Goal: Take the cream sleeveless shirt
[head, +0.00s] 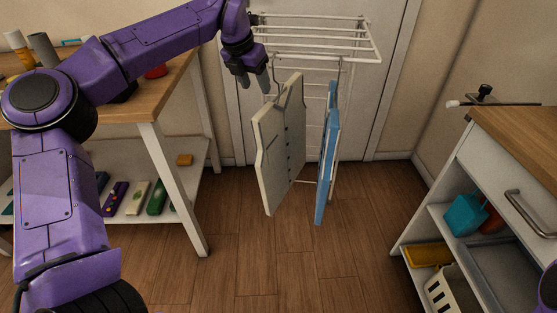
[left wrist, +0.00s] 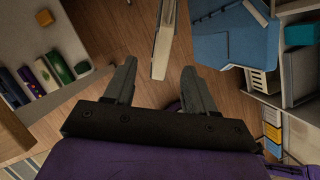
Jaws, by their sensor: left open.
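The cream sleeveless shirt (head: 280,142) hangs from a white drying rack (head: 318,35) in the head view, its hook up at the rack's front. A blue garment (head: 328,155) hangs just to its right. My left gripper (head: 257,90) is at the upper left of the cream shirt, close to its hook; I cannot tell whether they touch. My right gripper is not in view.
A wooden-topped table (head: 150,95) with a lower shelf of several small items stands at left. A white cabinet (head: 455,170) with open shelves and a drawer stands at right. The wooden floor (head: 260,270) between them is clear. A white door (head: 232,130) is behind the rack.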

